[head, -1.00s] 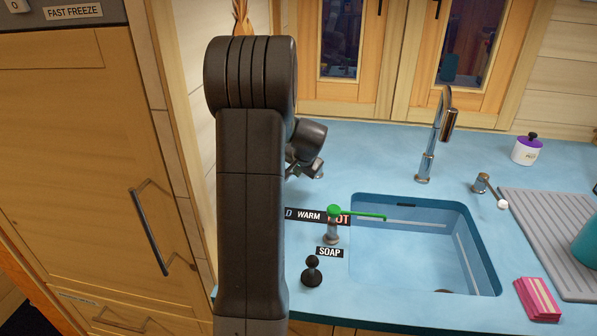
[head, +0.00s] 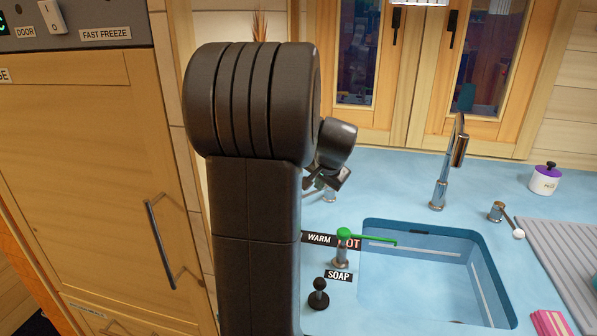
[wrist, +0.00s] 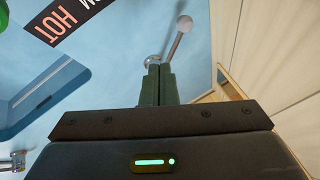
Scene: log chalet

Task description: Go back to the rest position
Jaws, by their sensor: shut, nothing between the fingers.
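My gripper (wrist: 158,84) shows in the wrist view with its two dark fingers closed together and nothing between them. Beyond the fingertips is a chrome lever with a pale ball end (wrist: 175,40); I cannot tell whether the fingers touch it. In the head view my dark arm stands upright left of the sink (head: 425,232). Most of the gripper is hidden behind the arm there, with only part of the wrist showing at its right side.
A green-handled tap (head: 343,250) and a black soap knob (head: 318,294) stand left of the sink. A tall chrome faucet (head: 440,185) stands behind it. A purple-lidded jar (head: 545,180) is at right. A wooden fridge front (head: 95,190) is close on the left.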

